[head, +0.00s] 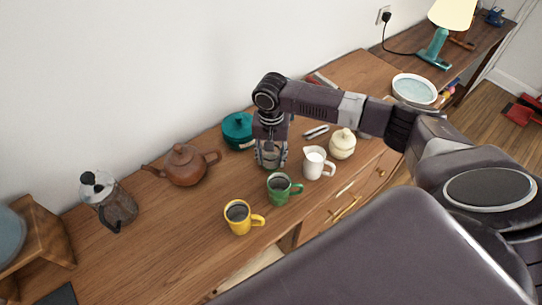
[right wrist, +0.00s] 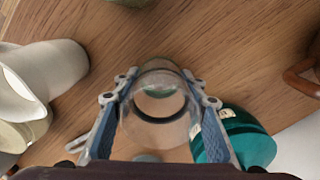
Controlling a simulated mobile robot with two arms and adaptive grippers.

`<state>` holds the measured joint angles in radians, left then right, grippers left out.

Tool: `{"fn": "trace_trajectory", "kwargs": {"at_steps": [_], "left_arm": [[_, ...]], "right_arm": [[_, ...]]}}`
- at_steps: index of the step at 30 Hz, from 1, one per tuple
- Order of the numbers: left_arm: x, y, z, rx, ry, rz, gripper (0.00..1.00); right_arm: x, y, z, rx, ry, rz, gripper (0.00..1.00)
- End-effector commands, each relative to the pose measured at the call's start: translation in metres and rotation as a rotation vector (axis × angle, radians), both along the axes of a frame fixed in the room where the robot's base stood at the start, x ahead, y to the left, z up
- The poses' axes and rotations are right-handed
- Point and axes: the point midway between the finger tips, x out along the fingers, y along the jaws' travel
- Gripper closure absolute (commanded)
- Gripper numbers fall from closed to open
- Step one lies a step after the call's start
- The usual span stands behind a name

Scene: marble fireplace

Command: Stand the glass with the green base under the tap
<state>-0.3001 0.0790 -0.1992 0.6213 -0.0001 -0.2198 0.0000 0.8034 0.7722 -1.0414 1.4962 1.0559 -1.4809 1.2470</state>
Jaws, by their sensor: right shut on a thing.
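My right gripper (head: 270,158) points down over the wooden sideboard and is shut on a clear glass (right wrist: 158,92). In the right wrist view the glass stands between the two blue-padded fingers (right wrist: 160,118), with a faint green tint near its base. In the head view the fingers mostly cover it, and I cannot tell whether it touches the wood. No tap shows clearly. A rounded blue-grey vessel on a wooden stand (head: 40,240) is cut off at the left edge. My left gripper is not in view.
A green mug (head: 279,189), white jug (head: 317,165), cream pot (head: 342,144) and teal pot (head: 238,130) stand close around the gripper. A yellow mug (head: 238,218), brown teapot (head: 187,167) and French press (head: 108,202) stand further left. Bare wood lies between them.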

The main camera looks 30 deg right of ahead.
Motion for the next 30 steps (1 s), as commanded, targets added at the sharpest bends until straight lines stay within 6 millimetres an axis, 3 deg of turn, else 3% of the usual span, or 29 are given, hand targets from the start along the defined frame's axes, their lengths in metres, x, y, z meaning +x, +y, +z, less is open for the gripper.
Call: {"fn": "trace_trajectory", "kwargs": {"at_steps": [11,12,16,25,30], "left_arm": [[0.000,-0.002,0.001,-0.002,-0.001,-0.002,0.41],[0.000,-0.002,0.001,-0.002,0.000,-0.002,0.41],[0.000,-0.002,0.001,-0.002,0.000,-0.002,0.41],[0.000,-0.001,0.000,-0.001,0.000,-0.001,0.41],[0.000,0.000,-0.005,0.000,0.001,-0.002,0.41]], "right_arm": [[0.001,0.000,-0.003,0.001,-0.002,-0.001,0.91],[0.001,0.000,-0.003,0.000,-0.001,-0.001,0.57],[0.001,0.000,-0.003,0.000,-0.001,-0.001,0.43],[0.001,0.000,-0.001,0.000,-0.002,0.000,0.43],[0.002,0.000,0.017,0.000,-0.005,-0.001,0.43]]}}
